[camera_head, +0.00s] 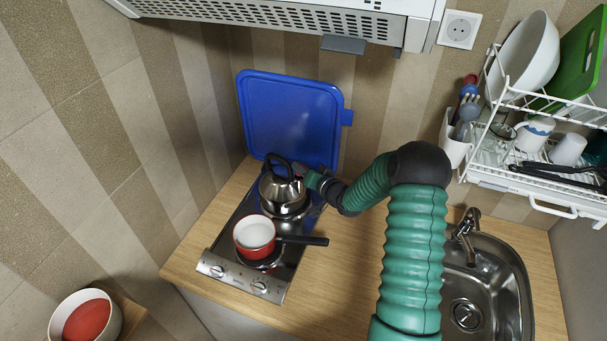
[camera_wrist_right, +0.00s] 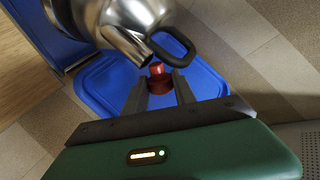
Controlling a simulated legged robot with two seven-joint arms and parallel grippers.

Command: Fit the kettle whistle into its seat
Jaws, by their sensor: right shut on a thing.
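The steel kettle (camera_head: 282,193) with a black handle stands on the rear of the hob (camera_head: 223,235). My right gripper (camera_head: 307,174) is at the kettle's right side, where the spout is hidden in the head view. In the right wrist view, the kettle (camera_wrist_right: 118,22) fills the top left and its spout (camera_wrist_right: 143,52) points toward my fingers. My right gripper (camera_wrist_right: 160,88) is shut on the red whistle (camera_wrist_right: 157,78). The whistle is close by the spout's mouth; I cannot tell whether they touch. My left gripper is out of view.
The raised blue lid (camera_head: 290,115) stands behind the kettle, close to my right gripper. A red pot (camera_head: 254,234) with a black handle is on the front of the hob. The sink (camera_head: 490,295) is at right, with clear worktop (camera_head: 345,265) between.

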